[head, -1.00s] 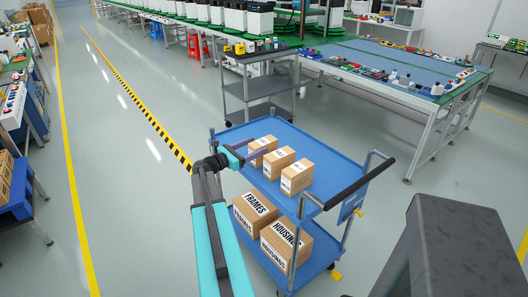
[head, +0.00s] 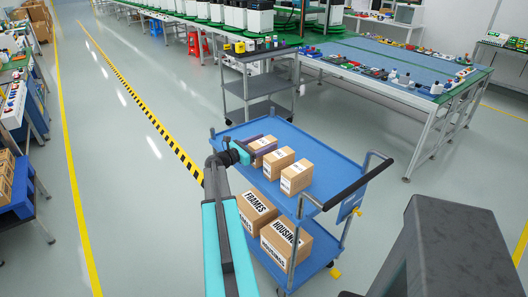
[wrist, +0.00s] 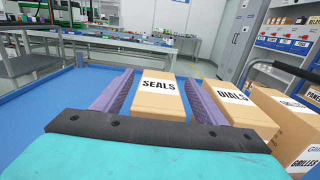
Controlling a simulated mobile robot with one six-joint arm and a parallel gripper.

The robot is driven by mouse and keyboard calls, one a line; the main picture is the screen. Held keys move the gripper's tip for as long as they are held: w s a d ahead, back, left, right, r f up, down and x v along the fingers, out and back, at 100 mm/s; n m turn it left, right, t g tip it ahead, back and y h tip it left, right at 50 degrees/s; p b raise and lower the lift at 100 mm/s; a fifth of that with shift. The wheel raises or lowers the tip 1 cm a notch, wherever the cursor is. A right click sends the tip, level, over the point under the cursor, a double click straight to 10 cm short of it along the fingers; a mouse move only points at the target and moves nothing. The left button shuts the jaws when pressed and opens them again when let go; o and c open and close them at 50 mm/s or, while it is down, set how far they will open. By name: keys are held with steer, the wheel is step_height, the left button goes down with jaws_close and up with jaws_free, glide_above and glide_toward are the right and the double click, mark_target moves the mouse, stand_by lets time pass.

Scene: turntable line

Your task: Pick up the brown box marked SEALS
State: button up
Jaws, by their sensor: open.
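The brown box marked SEALS (wrist: 157,102) stands on the blue top shelf (wrist: 48,108) of a cart, its white label facing up in the wrist view. In the head view it is the farthest box (head: 263,145), partly hidden by my gripper (head: 256,148). My gripper's two purple fingers (wrist: 159,84) are open, one on each side of the SEALS box. I see no clear grip on it; the finger on the right runs close between it and the neighbouring box. The lower near part of the box is hidden by the gripper's body.
The brown DIALS box (wrist: 238,110) stands just right of the finger on that side. A third box (head: 296,177) stands beyond it on the same shelf. FRAMES (head: 256,211) and HOUSINGS (head: 285,243) boxes sit on the lower shelf. A grey cart (head: 258,84) stands behind.

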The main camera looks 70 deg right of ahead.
stand_by(0.3)
steer(key=c, duration=1.4)
steer(key=shift+r, duration=0.15)
steer(key=shift+r+b, duration=0.95)
steer(key=shift+r, duration=3.95)
